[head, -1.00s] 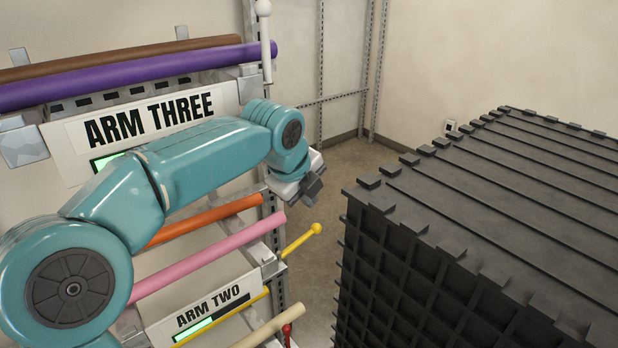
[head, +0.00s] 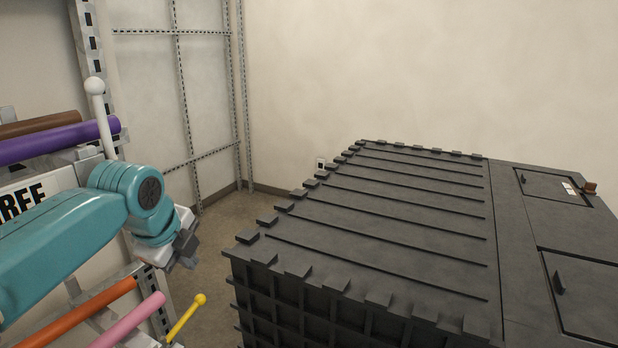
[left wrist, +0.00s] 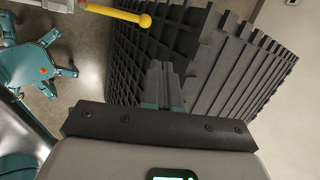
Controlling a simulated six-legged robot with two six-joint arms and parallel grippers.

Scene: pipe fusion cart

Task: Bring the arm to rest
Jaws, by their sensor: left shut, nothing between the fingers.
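My left arm comes in from the left in the head view, in front of the pipe rack. My left gripper (head: 186,247) is shut and empty, pointing away and down between the rack and the dark cart. In the left wrist view its fingers (left wrist: 160,75) are together with nothing between them, and the dark cart lies beyond them. My right gripper is in neither view.
The dark ribbed cart (head: 390,205) fills the right and middle. The rack at left holds a purple pipe (head: 60,141), a brown pipe (head: 40,123), an orange pipe (head: 75,310) and a pink pipe (head: 130,320). A yellow-knobbed lever (head: 187,316) and a white-knobbed lever (head: 101,115) stick out.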

